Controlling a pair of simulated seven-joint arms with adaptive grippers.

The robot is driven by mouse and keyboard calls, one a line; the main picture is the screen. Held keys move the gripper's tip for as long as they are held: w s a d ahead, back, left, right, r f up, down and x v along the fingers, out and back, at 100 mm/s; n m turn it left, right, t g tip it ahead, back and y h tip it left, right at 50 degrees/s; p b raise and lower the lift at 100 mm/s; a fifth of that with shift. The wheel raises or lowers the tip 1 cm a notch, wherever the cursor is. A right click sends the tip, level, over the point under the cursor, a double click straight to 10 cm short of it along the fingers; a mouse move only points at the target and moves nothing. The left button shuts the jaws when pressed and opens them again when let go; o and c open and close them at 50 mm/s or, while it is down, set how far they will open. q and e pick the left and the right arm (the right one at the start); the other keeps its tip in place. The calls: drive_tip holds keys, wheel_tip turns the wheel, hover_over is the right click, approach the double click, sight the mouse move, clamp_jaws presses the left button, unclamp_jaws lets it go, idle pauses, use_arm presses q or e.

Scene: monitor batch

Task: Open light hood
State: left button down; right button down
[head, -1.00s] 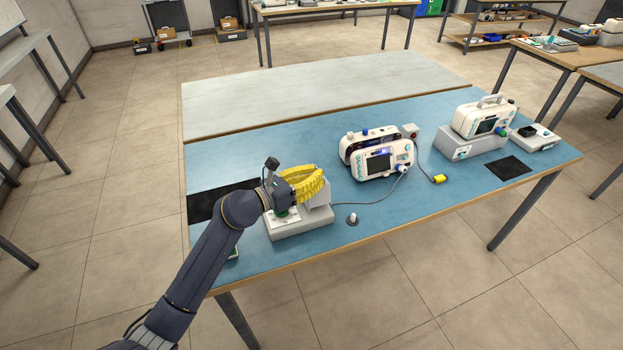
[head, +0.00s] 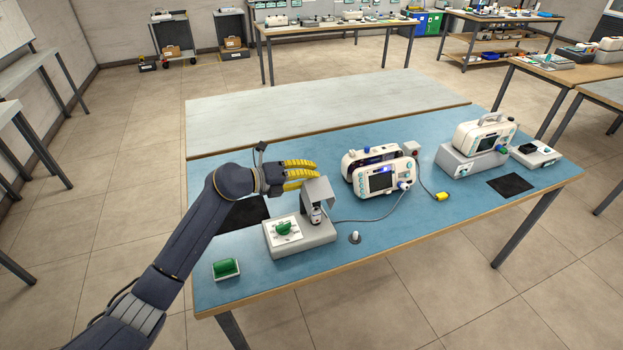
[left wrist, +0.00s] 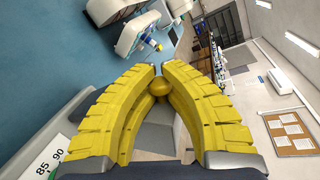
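The grey light hood (head: 318,191) stands raised on the right part of a grey base unit (head: 312,240). A small lamp-like cylinder (head: 316,215) shows under it. A green knob (head: 284,228) sits on the white dial panel of the same base. My left gripper (head: 316,170), with yellow fingers, is just behind and above the hood. In the left wrist view the fingers (left wrist: 159,72) close in on both sides of a yellow ball (left wrist: 159,89) and appear to touch it. The ball's join to the hood is hidden. My right gripper is not in view.
A green-topped block (head: 226,268) lies at the front left. White monitors (head: 383,181) stand to the right, with a cable running from the base unit. A small white-topped peg (head: 355,237) is near the front. The grey rear table (head: 330,110) is bare.

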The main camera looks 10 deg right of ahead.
use_arm(q)
drive_tip(key=shift+w+a+f+n+g, duration=0.15)
drive_tip(key=shift+w+n+g, duration=0.15)
drive_tip(key=shift+w+n, duration=0.4)
drive_tip(key=shift+w+a+r+n+g, duration=0.15)
drive_tip(key=shift+w+n+g, duration=0.15)
drive_tip(key=shift+w+n, duration=0.4)
drive_tip(key=shift+w+a+f+n+g, duration=0.15)
drive_tip(key=shift+w+n+g, duration=0.25)
drive_tip(key=shift+n, duration=0.5)
drive_tip(key=shift+w, duration=0.15)
drive_tip(key=c, duration=1.5)
unclamp_jaws()
drive_tip(key=shift+o, duration=0.9)
drive_tip(key=shift+a, duration=0.4)
drive_tip(key=shift+o, duration=0.6)
drive_tip(key=v, duration=1.1)
drive_tip(key=shift+s+f, duration=0.25)
drive_tip(key=shift+f, duration=0.05)
